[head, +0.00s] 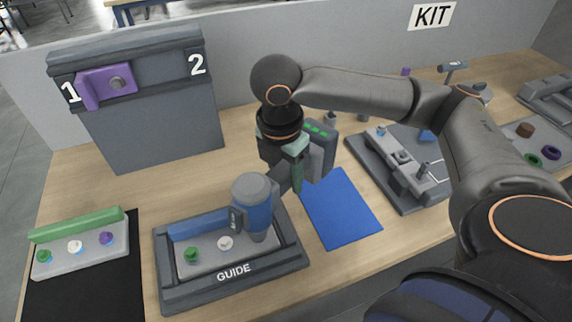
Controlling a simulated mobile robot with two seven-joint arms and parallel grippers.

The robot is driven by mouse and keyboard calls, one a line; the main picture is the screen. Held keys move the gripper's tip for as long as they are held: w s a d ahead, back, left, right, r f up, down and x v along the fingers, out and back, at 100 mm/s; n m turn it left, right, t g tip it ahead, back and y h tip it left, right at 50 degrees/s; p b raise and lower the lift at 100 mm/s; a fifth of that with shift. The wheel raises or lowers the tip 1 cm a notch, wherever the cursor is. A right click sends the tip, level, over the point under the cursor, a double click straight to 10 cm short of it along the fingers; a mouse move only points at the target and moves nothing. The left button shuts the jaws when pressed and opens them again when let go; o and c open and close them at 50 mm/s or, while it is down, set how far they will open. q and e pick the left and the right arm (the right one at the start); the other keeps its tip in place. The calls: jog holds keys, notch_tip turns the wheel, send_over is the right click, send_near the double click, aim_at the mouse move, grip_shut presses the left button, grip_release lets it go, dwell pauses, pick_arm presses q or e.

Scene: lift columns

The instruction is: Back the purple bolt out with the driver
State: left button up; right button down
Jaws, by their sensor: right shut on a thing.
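The driver (252,200) has a grey and blue body, with its nose pointing down over the right end of the guide tray (285,262). My right gripper (293,172) is shut on the driver's handle, to the right of the body. In the tray, a plate carries a green bolt (191,255) and a white bolt (225,242). The spot under the driver's nose is hidden, so I cannot see a bolt there. A purple bolt (107,238) shows on a separate plate (80,258) at the left. My left gripper is not in view.
A grey stand (150,135) marked 1 and 2 holds a purple block (100,88) at the back left. A blue mat (341,208) lies right of the tray, empty. A grey fixture (385,170) stands farther right. Coloured rings lie at the far right.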

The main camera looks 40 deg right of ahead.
aim_at(286, 164)
jog(key=shift+s+a+f+p, duration=0.1)
jog(key=shift+f+p, duration=0.1)
jog(key=shift+p, duration=0.4)
dwell(1.1)
jog(key=shift+r+p, duration=0.1)
jog(key=shift+p, duration=0.7)
dwell(0.8)
jog(key=shift+a+r+p, duration=0.1)
jog(key=shift+r+p, duration=0.7)
jog(key=shift+p, duration=0.1)
jog(key=shift+r+p, duration=0.7)
jog(key=shift+r, duration=1.25)
jog(key=shift+d, duration=0.2)
